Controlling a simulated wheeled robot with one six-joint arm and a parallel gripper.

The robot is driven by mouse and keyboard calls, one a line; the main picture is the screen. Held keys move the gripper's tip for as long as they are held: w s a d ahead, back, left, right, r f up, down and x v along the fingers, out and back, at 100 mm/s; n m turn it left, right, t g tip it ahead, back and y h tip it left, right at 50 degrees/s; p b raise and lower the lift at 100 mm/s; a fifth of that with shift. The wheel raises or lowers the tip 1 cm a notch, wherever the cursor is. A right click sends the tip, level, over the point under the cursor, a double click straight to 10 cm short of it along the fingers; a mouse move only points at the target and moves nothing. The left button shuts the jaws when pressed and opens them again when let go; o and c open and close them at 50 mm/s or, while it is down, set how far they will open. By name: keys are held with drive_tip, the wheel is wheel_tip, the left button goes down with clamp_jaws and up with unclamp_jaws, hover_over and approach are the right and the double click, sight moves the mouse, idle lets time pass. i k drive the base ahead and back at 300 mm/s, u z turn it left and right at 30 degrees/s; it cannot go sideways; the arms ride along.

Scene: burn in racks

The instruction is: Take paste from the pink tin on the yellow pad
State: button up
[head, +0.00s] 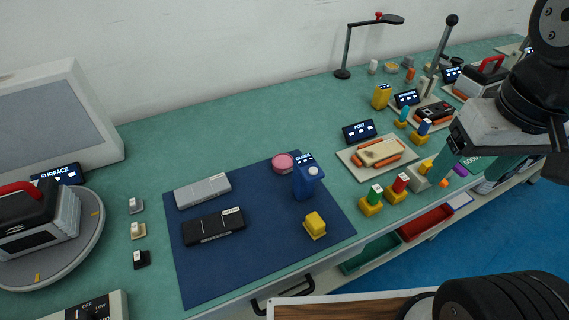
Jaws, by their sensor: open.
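The pink tin (284,163) is a low round tin near the back right edge of the dark blue mat. A yellow block (315,225), which appears to be the yellow pad, sits near the mat's right front corner, nearer the camera than the tin. Nothing touches it. My gripper (470,171) is at the right, above the front part of the bench, well apart from both. It is open, its two teal fingers pointing down, with no held thing visible. Whether the tin holds paste is too small to tell.
A blue bottle (307,182) stands right beside the tin. Grey (203,190) and black (213,226) devices lie on the mat (270,265). Yellow-based blocks with green (372,201) and red (397,188) tops stand right of it.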

sight(314, 224)
drive_tip(key=u, duration=1.5)
drive_tip(key=k, duration=0.45)
drive_tip(key=z, duration=1.3)
